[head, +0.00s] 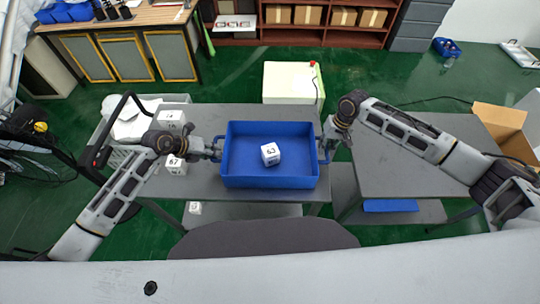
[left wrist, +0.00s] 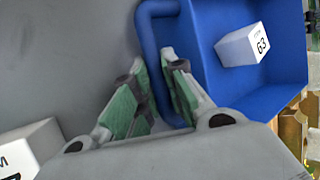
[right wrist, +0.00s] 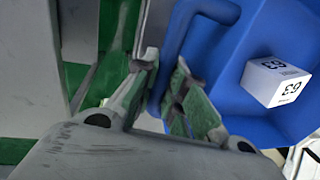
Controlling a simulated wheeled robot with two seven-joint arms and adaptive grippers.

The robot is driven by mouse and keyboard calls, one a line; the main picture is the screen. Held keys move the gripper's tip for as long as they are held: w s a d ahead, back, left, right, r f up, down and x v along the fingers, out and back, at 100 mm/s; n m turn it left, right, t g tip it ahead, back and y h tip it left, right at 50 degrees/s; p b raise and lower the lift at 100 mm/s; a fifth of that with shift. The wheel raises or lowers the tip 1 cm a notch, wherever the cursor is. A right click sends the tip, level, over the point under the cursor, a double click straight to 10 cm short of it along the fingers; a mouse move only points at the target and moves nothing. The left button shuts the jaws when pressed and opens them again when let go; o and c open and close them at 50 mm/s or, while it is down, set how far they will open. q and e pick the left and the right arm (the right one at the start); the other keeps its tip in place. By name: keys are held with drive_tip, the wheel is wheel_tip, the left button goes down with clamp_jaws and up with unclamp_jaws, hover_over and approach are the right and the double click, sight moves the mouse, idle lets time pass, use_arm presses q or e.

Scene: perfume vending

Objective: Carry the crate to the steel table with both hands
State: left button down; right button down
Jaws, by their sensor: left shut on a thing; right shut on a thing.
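A blue crate (head: 269,182) with a handle at each side is over the grey table at the centre of the head view; I cannot tell whether it touches the top. A white cube marked 63 (head: 270,154) lies in it. My left gripper (head: 217,149) is shut on the crate's left handle, which shows in the left wrist view (left wrist: 149,45). My right gripper (head: 324,148) is shut on the right handle, seen in the right wrist view (right wrist: 176,45). Two grey tables show: the centre one (head: 260,112) and a right one (head: 400,170); which is steel I cannot tell.
White cubes, one marked 67 (head: 176,165), stand left of the crate beside a white basket (head: 125,155). A cardboard box (head: 500,125) is at the right. A pale box (head: 292,83) stands behind the centre table. The right table's top looks mostly clear beneath my right arm.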

use_arm(q)
drive_tip(key=shift+r, duration=0.15)
use_arm(e)
drive_tip(key=shift+r, duration=0.2)
